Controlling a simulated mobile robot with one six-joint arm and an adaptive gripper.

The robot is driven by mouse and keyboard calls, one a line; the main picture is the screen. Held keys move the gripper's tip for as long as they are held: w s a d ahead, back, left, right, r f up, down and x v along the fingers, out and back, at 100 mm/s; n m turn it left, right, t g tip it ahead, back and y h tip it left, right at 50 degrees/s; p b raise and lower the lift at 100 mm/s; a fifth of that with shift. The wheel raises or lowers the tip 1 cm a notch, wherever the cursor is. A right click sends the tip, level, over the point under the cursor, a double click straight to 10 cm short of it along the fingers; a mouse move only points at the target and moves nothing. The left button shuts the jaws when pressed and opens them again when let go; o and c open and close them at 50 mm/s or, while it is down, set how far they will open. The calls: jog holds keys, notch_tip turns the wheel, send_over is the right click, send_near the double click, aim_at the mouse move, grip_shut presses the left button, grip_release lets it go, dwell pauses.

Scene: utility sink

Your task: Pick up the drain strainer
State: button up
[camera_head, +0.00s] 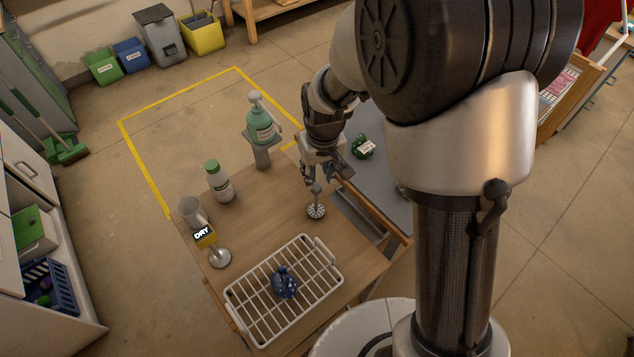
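The drain strainer (316,212) is a small round metal disc with dark holes, near the right edge of the wooden tabletop (265,222). A thin stem appears to rise from it toward my gripper. My gripper (314,184) points down directly above the strainer, its fingers around or just over the top of the stem. The fingers are too small here to show whether they are closed on the stem. I cannot tell whether the strainer rests on the wood or hangs slightly above it.
A white wire rack (262,337) holds a dark blue cloth-like item (285,282). A grey surface (378,186) with a green item (362,147) lies right.

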aim_at(315, 200)
jog(key=f+b, duration=0.1)
jog(key=f, duration=0.4)
jog(key=w+f+b, duration=0.1)
jog(key=f+b, duration=0.1)
jog(key=f, duration=0.3)
jog(key=w+f+b, duration=0.1)
jog(key=f, duration=0.5)
jog(key=shift+w+a+b, duration=0.15)
jog(key=shift+a+b, duration=0.15)
grip_shut()
